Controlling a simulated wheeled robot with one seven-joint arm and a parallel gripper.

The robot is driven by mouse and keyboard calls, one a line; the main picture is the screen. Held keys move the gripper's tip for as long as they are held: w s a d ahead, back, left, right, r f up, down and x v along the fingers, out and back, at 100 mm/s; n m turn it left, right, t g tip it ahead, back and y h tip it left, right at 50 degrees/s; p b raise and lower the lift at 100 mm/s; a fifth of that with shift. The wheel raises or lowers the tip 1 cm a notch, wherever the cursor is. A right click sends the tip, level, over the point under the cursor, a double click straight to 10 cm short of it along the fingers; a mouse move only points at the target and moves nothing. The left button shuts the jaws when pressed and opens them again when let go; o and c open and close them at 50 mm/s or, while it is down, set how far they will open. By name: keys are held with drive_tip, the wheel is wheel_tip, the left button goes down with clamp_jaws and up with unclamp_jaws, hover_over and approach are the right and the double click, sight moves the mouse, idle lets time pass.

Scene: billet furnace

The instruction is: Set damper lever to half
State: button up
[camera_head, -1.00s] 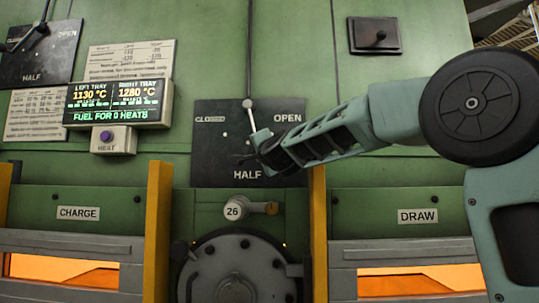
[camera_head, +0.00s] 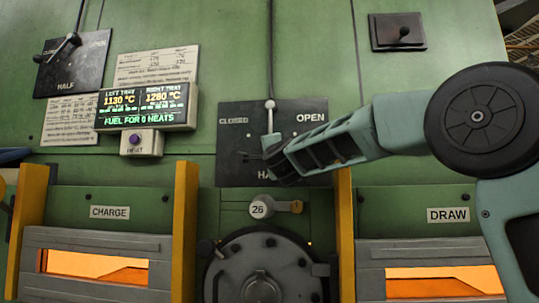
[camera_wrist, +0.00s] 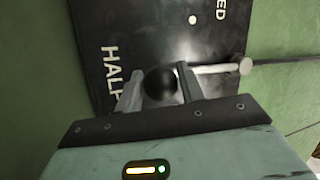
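The damper lever (camera_head: 270,118) hangs from its pivot on the black central plate (camera_head: 232,108), marked CLOSED, OPEN and HALF. Its pale rod points nearly straight down toward HALF. In the head view my gripper (camera_head: 274,160) is at the lever's lower end and covers it and part of the word HALF. In the wrist view the lever's black ball knob (camera_wrist: 160,84) sits between the fingers of my gripper (camera_wrist: 160,90), with one finger close against each side. The rod (camera_wrist: 218,69) runs right, past one finger, to the pivot.
A second lever (camera_head: 58,47) is on another plate at the upper left. A display (camera_head: 145,105) with a HEAT button box is left of the central plate. Glowing CHARGE (camera_head: 95,267) and DRAW (camera_head: 437,281) openings, yellow posts and a round door (camera_head: 263,278) are below.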

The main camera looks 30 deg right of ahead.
drive_tip(key=shift+o, duration=0.9)
drive_tip(key=b+v, duration=0.1)
drive_tip(key=v, duration=1.6)
drive_tip(key=shift+s+b, duration=0.2)
drive_tip(key=shift+b, duration=0.2)
drive_tip(key=shift+a, duration=0.1)
